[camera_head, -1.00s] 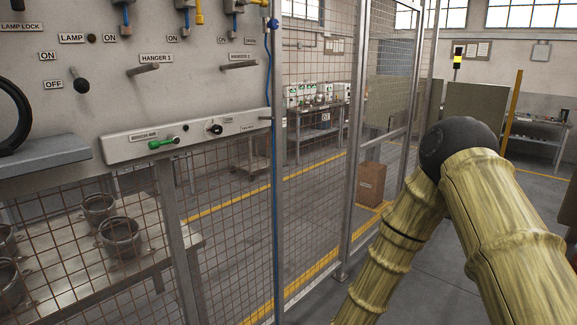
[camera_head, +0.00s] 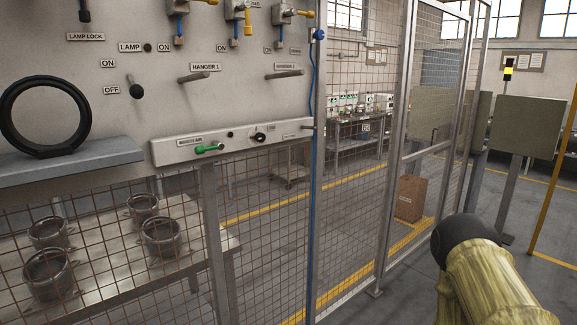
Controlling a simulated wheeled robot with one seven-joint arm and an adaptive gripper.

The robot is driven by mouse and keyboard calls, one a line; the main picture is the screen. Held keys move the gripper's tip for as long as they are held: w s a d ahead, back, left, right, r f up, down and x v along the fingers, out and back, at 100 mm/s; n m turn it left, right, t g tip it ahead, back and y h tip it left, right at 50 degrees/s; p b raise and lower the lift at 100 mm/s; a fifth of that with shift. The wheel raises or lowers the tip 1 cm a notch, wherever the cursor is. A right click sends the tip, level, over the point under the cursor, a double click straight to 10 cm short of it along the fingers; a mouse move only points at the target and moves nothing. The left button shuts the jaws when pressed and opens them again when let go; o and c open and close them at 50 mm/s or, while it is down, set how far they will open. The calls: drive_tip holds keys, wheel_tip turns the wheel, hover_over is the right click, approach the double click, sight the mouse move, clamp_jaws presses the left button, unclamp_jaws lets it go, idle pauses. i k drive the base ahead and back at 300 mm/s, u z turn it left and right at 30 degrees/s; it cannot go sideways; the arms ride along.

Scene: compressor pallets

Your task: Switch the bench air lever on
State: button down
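The bench air lever (camera_head: 209,149) is a small green handle on a pale control strip (camera_head: 286,128) along the lower edge of the wall panel. A label reading bench air (camera_head: 190,142) sits just above its left end. The lever lies nearly level, pointing right. A dark knob (camera_head: 258,137) is to its right on the same strip. My arm shows only as a tan, ridged link with a dark rounded joint at the lower right, well apart from the lever. My gripper is outside the view.
A black ring (camera_head: 86,117) stands on a grey shelf (camera_head: 70,168) at the left. Two hanger pegs, HANGER 1 (camera_head: 198,77) and HANGER 2 (camera_head: 284,74), stick out above the strip. Several metal pots stand behind mesh fencing (camera_head: 268,240). A cardboard box (camera_head: 411,198) sits on the floor.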

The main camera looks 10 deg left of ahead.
sight(200, 150)
drive_tip(key=u, duration=1.9)
drive_tip(key=k, duration=0.95)
drive_tip(key=z, duration=0.85)
drive_tip(key=i, duration=0.5)
drive_tip(key=z, duration=0.1)
